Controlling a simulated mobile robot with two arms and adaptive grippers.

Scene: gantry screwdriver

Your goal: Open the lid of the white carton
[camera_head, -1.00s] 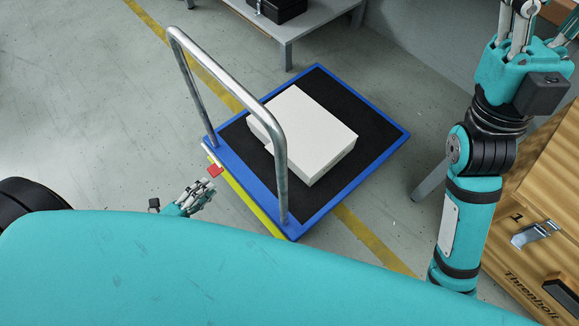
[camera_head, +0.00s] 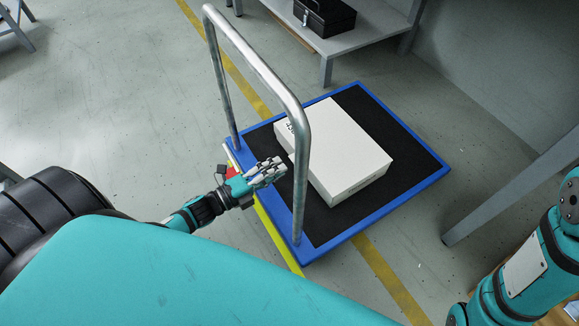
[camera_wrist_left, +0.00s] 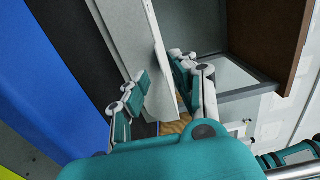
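The white carton (camera_head: 340,150) lies flat on the black deck of a blue-edged platform trolley (camera_head: 420,190), its top closed in the head view. My left gripper (camera_head: 270,171) is at the carton's left side, by the trolley's handle. In the left wrist view its two fingers (camera_wrist_left: 157,66) are spread apart, with a white carton panel (camera_wrist_left: 160,95) standing between them. Neither finger clearly presses on the panel; contact cannot be told. My right gripper is out of view; only part of my right arm shows at the lower right.
The trolley's metal handle (camera_head: 262,75) arches up between my left arm and the carton. A grey bench (camera_head: 345,40) with a black toolbox (camera_head: 324,16) stands behind. A grey leg (camera_head: 515,190) rises at the right. The floor left of the trolley is clear.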

